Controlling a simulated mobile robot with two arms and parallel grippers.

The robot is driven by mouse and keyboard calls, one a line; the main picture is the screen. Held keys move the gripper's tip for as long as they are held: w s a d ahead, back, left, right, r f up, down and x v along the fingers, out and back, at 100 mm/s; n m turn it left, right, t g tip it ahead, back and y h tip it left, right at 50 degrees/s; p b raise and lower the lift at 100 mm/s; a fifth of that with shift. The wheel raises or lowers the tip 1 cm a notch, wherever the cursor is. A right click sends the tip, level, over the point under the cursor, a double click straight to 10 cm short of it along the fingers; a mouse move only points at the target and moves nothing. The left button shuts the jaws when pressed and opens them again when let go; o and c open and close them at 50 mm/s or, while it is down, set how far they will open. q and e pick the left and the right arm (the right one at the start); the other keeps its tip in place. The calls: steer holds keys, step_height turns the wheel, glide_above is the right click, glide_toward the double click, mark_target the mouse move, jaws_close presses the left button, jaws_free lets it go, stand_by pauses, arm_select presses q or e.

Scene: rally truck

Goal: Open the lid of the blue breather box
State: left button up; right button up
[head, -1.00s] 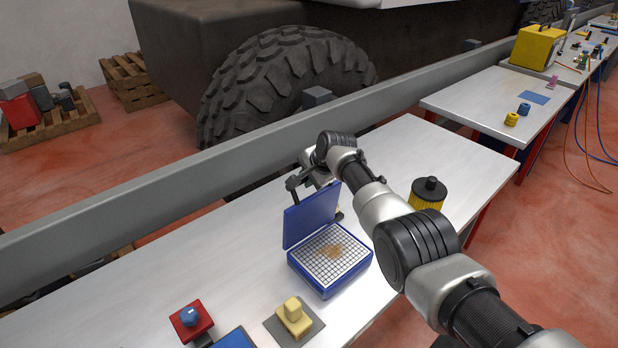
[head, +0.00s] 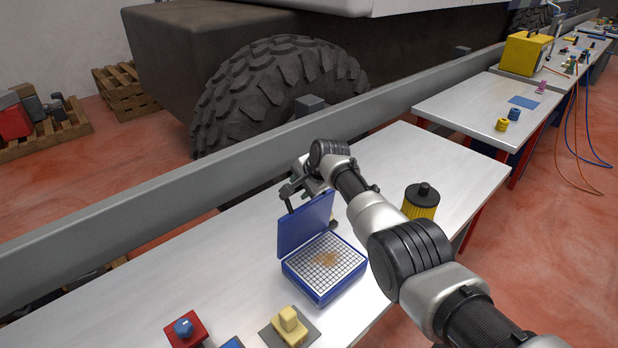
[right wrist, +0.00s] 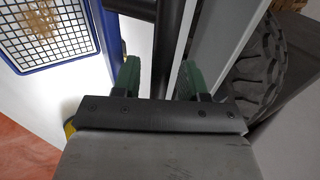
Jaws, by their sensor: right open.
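The blue breather box (head: 318,296) sits on the white workbench with its lid (head: 305,224) raised, standing steeply up at the box's back edge. A white grid with a brown stain (head: 325,260) shows inside. My right gripper (head: 290,194) is behind the lid, near its upper left corner, and is partly hidden by the lid and my arm. In the right wrist view its green fingertips (right wrist: 158,78) are apart. The box's grid and blue rim (right wrist: 93,50) show there at the upper left. I cannot tell whether a finger touches the lid. My left gripper is not in view.
A yellow filter with a black cap (head: 420,202) stands right of my right arm. A red block with a blue knob (head: 185,330) and a yellow piece on a grey plate (head: 289,325) are in front. A grey rail (head: 150,235) runs behind the workbench (head: 205,262).

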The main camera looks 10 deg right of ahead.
steer(key=shift+p+v, duration=1.05)
steer(key=shift+v, duration=0.1)
steer(key=shift+s+d+r, duration=0.1)
steer(key=shift+s+r, duration=0.05)
steer(key=shift+r, duration=0.15)
steer(key=v, duration=0.7)
steer(key=shift+r+b, duration=0.2)
steer(key=shift+b, duration=0.2)
steer(key=shift+s+d+f, duration=0.1)
steer(key=shift+s, duration=0.05)
